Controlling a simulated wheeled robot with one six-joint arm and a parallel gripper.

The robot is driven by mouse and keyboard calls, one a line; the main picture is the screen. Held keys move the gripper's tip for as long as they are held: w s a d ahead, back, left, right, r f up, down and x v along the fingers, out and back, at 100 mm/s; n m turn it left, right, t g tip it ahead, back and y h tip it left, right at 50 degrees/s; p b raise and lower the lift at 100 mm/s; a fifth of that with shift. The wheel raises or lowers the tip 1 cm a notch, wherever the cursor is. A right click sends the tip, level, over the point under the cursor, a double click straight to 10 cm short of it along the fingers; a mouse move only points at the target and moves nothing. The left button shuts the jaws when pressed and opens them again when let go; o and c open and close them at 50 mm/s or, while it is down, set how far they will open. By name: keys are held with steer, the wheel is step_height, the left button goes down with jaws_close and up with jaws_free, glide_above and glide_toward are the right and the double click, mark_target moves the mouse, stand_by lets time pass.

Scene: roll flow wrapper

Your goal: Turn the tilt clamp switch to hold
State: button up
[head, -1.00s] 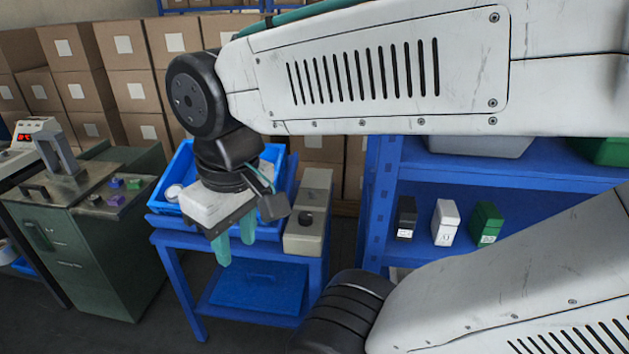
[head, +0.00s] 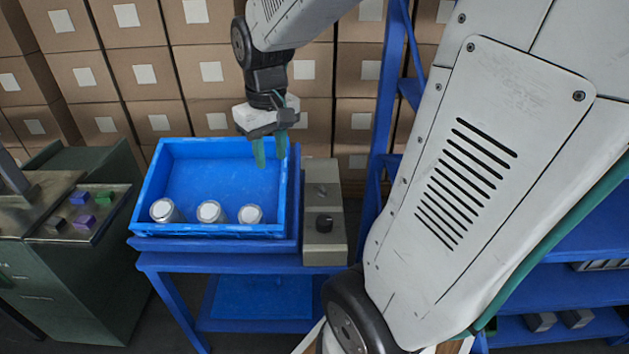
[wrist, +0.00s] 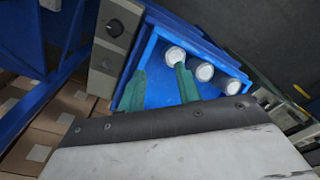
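A grey control box (head: 323,250) stands on the blue stand, right of the blue bin. It carries a black round knob (head: 324,223) nearer me and a smaller grey switch (head: 321,190) farther back. No labels are readable, so I cannot tell which is the tilt clamp switch or its setting. In the wrist view the black knob (wrist: 114,27) shows at upper left. My gripper (head: 270,160) has green fingers spread apart with nothing between them. It hangs over the back right of the bin, left of the box and apart from it.
The blue bin (head: 215,232) holds three white-topped cans along its front. A green machine (head: 75,290) with coloured blocks on top stands at left. Stacked cartons (head: 215,85) line the back. A blue shelf (head: 560,290) stands at right, partly behind my arm.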

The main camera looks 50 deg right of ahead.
steer(key=w+d+f+m, duration=0.1)
steer(key=w+d+f, duration=0.35)
steer(key=d, duration=0.35)
steer(key=m, duration=0.1)
glide_above(323, 188)
steer(key=shift+g, duration=0.4)
steer(key=f, duration=1.3)
steer(key=shift+a+f, duration=0.15)
steer(key=shift+a, duration=0.05)
step_height(323, 188, down, 7)
steer(key=shift+d+r, duration=0.1)
steer(key=shift+f, duration=0.6)
jaws_close()
